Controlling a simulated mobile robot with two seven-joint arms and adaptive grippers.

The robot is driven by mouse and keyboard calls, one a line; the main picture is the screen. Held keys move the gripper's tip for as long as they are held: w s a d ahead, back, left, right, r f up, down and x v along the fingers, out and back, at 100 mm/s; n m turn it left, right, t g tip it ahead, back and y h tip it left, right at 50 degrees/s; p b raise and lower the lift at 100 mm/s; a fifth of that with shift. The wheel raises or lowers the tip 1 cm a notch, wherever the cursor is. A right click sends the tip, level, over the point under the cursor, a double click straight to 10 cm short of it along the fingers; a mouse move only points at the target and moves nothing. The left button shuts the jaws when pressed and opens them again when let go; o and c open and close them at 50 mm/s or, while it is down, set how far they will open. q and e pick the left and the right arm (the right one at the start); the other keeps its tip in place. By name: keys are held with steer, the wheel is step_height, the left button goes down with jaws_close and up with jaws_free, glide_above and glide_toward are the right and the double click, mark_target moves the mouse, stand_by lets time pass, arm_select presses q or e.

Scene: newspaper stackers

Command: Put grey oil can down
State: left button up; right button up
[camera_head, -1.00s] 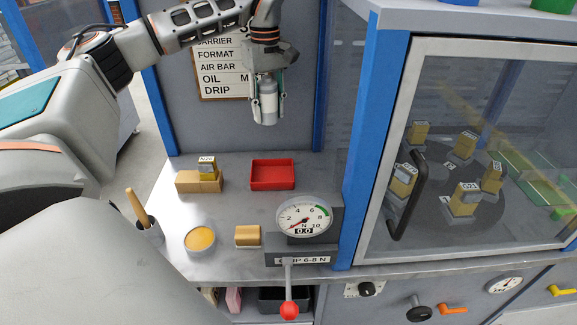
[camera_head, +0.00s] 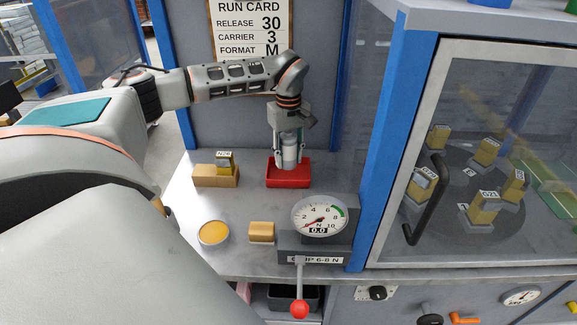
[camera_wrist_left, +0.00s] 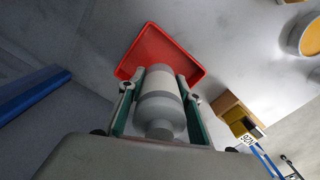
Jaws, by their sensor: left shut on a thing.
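The grey oil can (camera_head: 290,152) is a small grey cylinder with a lighter band, held upright. My left gripper (camera_head: 289,158) is shut on it, with a finger on each side. In the left wrist view the can (camera_wrist_left: 160,100) sits between the green-lined fingers of the gripper (camera_wrist_left: 160,98). The red tray (camera_head: 288,181) is directly below the can and also shows in the wrist view (camera_wrist_left: 140,60). I cannot tell whether the can touches the tray's floor. My right gripper is not in view.
A cardboard-coloured block (camera_head: 215,176) with a labelled piece stands left of the tray. A round yellow-filled dish (camera_head: 213,233), a tan block (camera_head: 261,232) and a dial gauge (camera_head: 319,217) stand nearer. A blue post (camera_head: 396,140) and glazed cabinet are at right.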

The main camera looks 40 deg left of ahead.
mark_target(288, 132)
arm_select(q)
step_height(288, 132, down, 3)
steer(key=shift+s+f, duration=0.1)
steer(key=shift+f, duration=0.25)
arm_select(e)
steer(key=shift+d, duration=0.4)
arm_select(q)
steer(key=shift+f, duration=0.1)
steer(key=o, duration=1.2)
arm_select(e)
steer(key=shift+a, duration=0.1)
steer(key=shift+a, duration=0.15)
arm_select(q)
step_height(288, 132, up, 12)
steer(key=shift+r, duration=0.15)
